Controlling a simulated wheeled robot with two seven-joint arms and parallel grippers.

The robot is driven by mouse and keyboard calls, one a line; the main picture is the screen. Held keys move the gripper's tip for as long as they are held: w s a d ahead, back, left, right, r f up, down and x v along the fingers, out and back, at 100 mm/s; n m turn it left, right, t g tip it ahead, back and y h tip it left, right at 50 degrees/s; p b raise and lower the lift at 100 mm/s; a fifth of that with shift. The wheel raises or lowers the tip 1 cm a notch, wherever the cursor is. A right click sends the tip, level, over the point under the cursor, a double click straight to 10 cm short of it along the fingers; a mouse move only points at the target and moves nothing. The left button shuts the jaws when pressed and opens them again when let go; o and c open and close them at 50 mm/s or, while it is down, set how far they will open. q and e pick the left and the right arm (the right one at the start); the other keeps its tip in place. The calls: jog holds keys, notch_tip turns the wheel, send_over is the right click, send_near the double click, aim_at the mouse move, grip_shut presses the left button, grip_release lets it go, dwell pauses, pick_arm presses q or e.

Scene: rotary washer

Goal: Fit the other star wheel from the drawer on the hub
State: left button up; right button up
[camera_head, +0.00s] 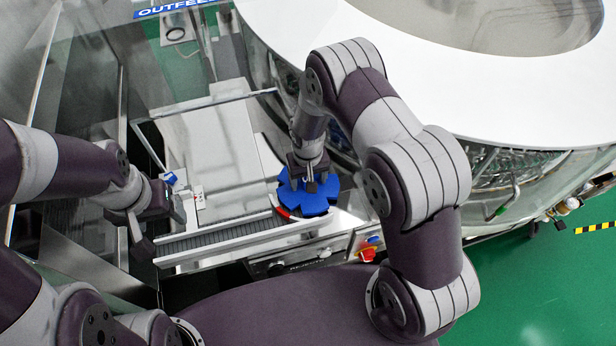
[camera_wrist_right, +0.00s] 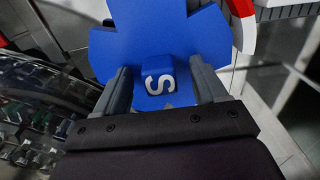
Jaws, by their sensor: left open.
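A blue star wheel (camera_head: 318,203) lies flat at the inner end of the conveyor, beside a curved red-edged guide. My right gripper (camera_head: 305,184) points down over it. In the right wrist view, the star wheel (camera_wrist_right: 205,42) has a raised blue block marked with a white S (camera_wrist_right: 158,82). The fingers of my right gripper (camera_wrist_right: 161,88) stand on either side of this block, with a gap visible on both sides. My left gripper (camera_head: 160,222) is open and empty left of the conveyor. I cannot make out the hub or the drawer.
The slatted conveyor (camera_head: 225,239) runs from the lower left to the wheel. A red button (camera_head: 367,254) is on the machine's front. A large white round cover (camera_head: 470,90) fills the upper right, and glass panels stand at the left.

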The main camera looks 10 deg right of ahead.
notch_tip(320, 180, up, 12)
jog(key=f+b, duration=0.1)
jog(key=b, duration=0.2)
jog(key=s+d+r+b, duration=0.1)
jog(key=s+d+b, duration=0.1)
jog(key=s, duration=0.4)
jog(key=s+d+r+t+b, duration=0.1)
jog(key=s+d+r+b, duration=0.1)
jog(key=s, duration=0.5)
jog(key=shift+s+d+r+b, duration=0.25)
jog(key=shift+s+d+b, duration=0.1)
jog(key=shift+d, duration=0.55)
jog(key=shift+s, duration=0.1)
